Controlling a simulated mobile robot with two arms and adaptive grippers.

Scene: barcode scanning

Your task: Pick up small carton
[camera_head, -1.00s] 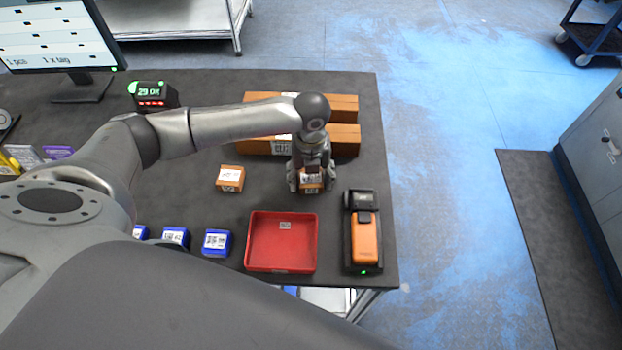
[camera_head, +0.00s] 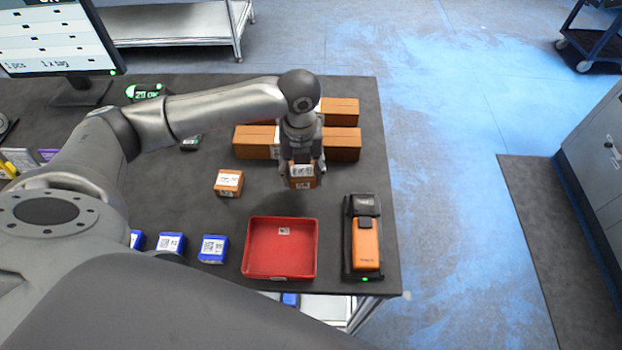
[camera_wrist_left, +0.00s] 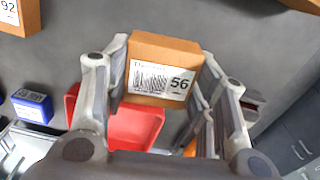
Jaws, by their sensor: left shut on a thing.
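A small orange-brown carton (camera_head: 302,181) with a white label is held in my left gripper (camera_head: 302,170), above the dark table. In the left wrist view the carton (camera_wrist_left: 163,54) sits between the two fingers of the gripper (camera_wrist_left: 162,80), and its label shows a barcode and the number 56. A second small carton (camera_head: 228,183) with a white label stands on the table to the left of the gripper. My right gripper is not in view.
A red tray (camera_head: 249,268) and an orange scanner in a black holder (camera_head: 365,243) stand near the table's front edge. Blue boxes (camera_head: 212,249) are left of the tray. Long brown cartons (camera_head: 345,141) lie behind the gripper. A monitor (camera_head: 60,38) stands at back left.

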